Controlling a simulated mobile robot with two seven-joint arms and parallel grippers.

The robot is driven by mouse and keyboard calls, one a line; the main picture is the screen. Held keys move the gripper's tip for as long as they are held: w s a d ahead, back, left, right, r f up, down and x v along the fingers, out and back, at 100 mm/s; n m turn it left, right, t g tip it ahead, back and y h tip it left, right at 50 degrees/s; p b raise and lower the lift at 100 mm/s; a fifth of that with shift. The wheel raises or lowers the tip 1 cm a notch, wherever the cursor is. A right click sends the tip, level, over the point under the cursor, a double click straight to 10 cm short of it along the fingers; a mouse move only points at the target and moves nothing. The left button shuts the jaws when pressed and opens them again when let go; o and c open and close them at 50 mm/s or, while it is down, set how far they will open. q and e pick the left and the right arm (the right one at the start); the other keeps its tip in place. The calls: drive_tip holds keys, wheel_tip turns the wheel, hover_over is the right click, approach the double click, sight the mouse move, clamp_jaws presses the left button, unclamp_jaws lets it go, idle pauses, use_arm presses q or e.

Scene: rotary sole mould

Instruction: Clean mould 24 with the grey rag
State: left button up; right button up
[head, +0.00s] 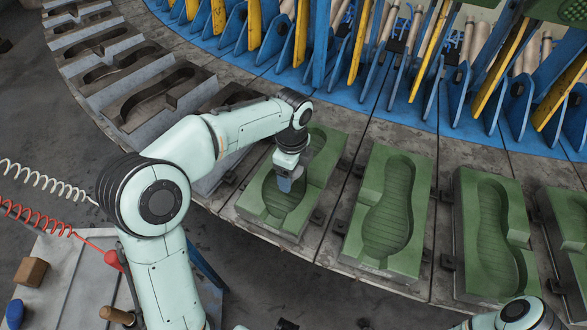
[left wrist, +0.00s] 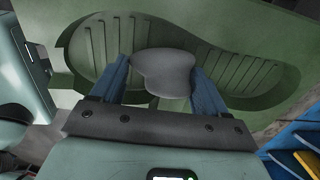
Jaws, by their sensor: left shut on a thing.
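My left gripper (head: 286,178) is over the cavity of a green sole mould (head: 255,208), the leftmost green one in the head view. In the left wrist view its two blue fingers are shut on the grey rag (left wrist: 163,72), a smooth rounded grey pad. The rag lies over the middle of the ribbed green cavity (left wrist: 106,45); I cannot tell whether it touches the floor. My wrist hides part of this mould in the head view. No mould number is readable. My right gripper is out of view.
More green moulds (head: 388,212) stand to the right on the curved grey table, and empty dark moulds (head: 150,95) to the left. Blue brackets with yellow bars (head: 360,40) line the inner side. A grey side table (head: 62,262) with tools and coiled hoses is at lower left.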

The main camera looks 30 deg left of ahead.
sight(286, 195)
use_arm(q)
drive_tip(key=shift+f, duration=0.1)
drive_tip(key=shift+s+f+b, duration=0.1)
drive_tip(key=shift+s+b, duration=0.3)
drive_tip(key=shift+s, duration=0.15)
drive_tip(key=s, duration=0.1)
drive_tip(key=s+b, duration=0.1)
drive_tip(key=s, duration=0.1)
drive_tip(key=shift+s+d+b, duration=0.2)
drive_tip(key=shift+d+b, duration=0.1)
drive_tip(key=shift+s+d+b, duration=0.2)
drive_tip(key=shift+s+b, duration=0.2)
drive_tip(key=shift+s, duration=0.65)
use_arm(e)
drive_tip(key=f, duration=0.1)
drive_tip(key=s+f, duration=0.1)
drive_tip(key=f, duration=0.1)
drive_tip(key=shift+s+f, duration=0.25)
